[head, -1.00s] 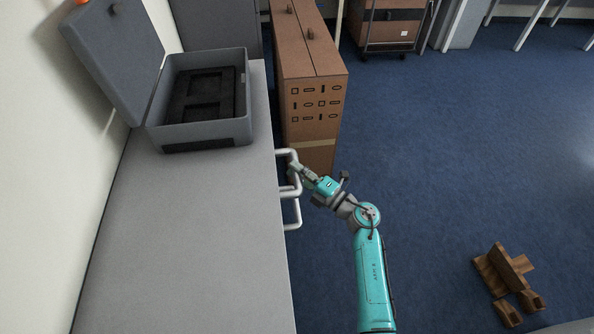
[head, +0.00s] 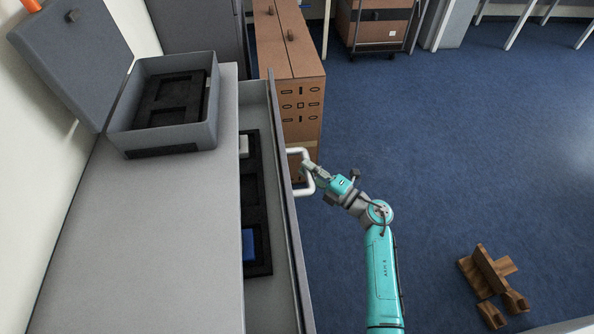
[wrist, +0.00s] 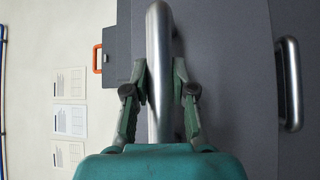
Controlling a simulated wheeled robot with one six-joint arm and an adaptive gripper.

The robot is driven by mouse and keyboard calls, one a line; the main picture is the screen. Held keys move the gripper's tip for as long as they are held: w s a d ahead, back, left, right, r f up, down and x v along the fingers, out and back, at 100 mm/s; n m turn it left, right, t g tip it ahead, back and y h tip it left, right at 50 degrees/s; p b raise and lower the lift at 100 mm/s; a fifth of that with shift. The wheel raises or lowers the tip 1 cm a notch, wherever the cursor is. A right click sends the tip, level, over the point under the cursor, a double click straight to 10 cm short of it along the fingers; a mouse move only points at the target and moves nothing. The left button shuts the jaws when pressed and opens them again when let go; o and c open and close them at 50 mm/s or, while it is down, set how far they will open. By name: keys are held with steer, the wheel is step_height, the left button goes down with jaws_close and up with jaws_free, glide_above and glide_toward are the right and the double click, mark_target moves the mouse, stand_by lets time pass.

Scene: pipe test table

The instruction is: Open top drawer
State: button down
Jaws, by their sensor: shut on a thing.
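The top drawer (head: 291,235) stands well out from the grey cabinet, and its inside shows from above. Its pale bar handle (head: 297,151) is on the drawer's outer face. My gripper (head: 308,172) is at this handle, on its right side. In the wrist view, the metal handle bar (wrist: 159,30) runs between the two fingers of my gripper (wrist: 160,70), which are shut on it. The exact finger contact is partly hidden in the head view.
A black insert (head: 255,205) in the drawer holds a blue item (head: 248,245) and a white item (head: 243,147). Another handle (wrist: 289,85) shows in the wrist view. A brown cabinet (head: 290,60) stands beyond the drawer. Wooden pieces (head: 488,272) lie right. An open grey case (head: 170,138) sits on the worktop.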

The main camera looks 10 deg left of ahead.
steer(key=w+d, duration=0.4)
steer(key=d, duration=0.9)
steer(key=shift+d, duration=0.4)
steer(key=c, duration=0.9)
jaws_free()
steer(key=shift+c, duration=0.2)
steer(key=shift+s+d, duration=0.1)
steer(key=v, duration=1.1)
steer(key=shift+s+d, duration=0.25)
steer(key=shift+d, duration=0.05)
steer(key=shift+f, duration=0.1)
steer(key=shift+s+d, duration=0.1)
